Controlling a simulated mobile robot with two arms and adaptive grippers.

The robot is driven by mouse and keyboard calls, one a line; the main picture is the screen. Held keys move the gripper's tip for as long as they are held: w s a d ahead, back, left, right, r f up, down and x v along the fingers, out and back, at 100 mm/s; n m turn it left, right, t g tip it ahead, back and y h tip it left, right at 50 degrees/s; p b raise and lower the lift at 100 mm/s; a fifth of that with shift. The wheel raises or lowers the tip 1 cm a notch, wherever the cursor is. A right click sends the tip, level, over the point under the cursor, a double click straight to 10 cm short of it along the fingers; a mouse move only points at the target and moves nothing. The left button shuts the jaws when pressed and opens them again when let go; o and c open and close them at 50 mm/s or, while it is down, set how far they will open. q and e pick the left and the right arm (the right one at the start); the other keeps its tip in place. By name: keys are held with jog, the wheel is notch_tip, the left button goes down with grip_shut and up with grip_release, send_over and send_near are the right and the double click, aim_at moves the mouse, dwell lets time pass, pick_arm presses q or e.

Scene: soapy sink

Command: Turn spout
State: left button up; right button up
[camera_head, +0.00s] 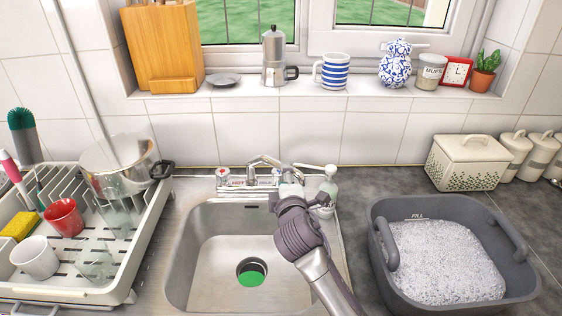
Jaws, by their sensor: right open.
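The chrome spout (264,159) rises from the faucet at the back edge of the steel sink (204,232) and curves toward the right. My right gripper (291,180) is open and reaches up from the lower right to the spout's right end. Its arm and wrist cover the right side of the sink and part of the faucet's right side. I cannot tell whether the fingers touch the spout. A tap knob (222,173) shows at the faucet's left. My left gripper is not in view.
A soap bottle (329,187) stands close to the right of my gripper. A dish rack (142,235) with a pot (115,160) and cups is at the left.

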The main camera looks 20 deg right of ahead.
jog(key=x, duration=0.9)
jog(key=shift+f+p, duration=0.2)
jog(key=shift+p, duration=0.25)
grip_shut()
